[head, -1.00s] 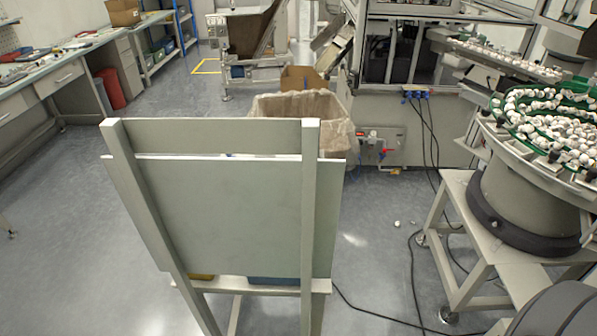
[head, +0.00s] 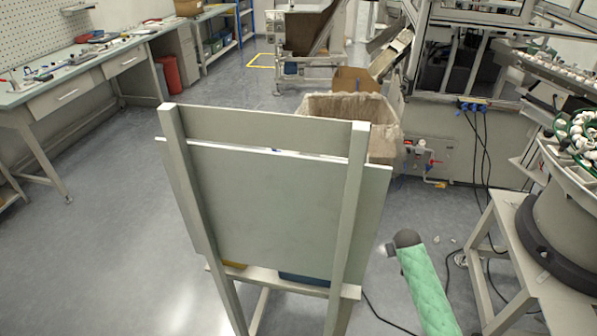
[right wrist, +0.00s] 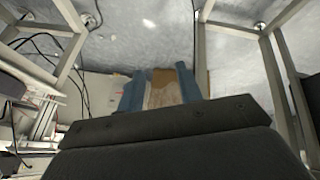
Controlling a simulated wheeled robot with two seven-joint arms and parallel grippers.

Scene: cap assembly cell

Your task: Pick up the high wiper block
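I cannot make out the high wiper block in either view. A stand with a grey-green board (head: 285,205) fills the middle of the head view, its back towards me. On its lower ledge, parts of a yellow item (head: 234,265) and a blue item (head: 303,280) show below the board; the rest of them is hidden. My right gripper (right wrist: 160,88) shows in the right wrist view with two blue fingers apart and nothing held between them. The lined bin is seen beyond the gap. My left gripper is in neither view.
A lined bin (head: 385,110) stands behind the board, with a cardboard box (head: 357,79) beyond. At right are a feeder bowl (head: 565,215) on a bench and dark cables on the floor. A workbench (head: 65,85) runs along the left. Floor left of the stand is clear.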

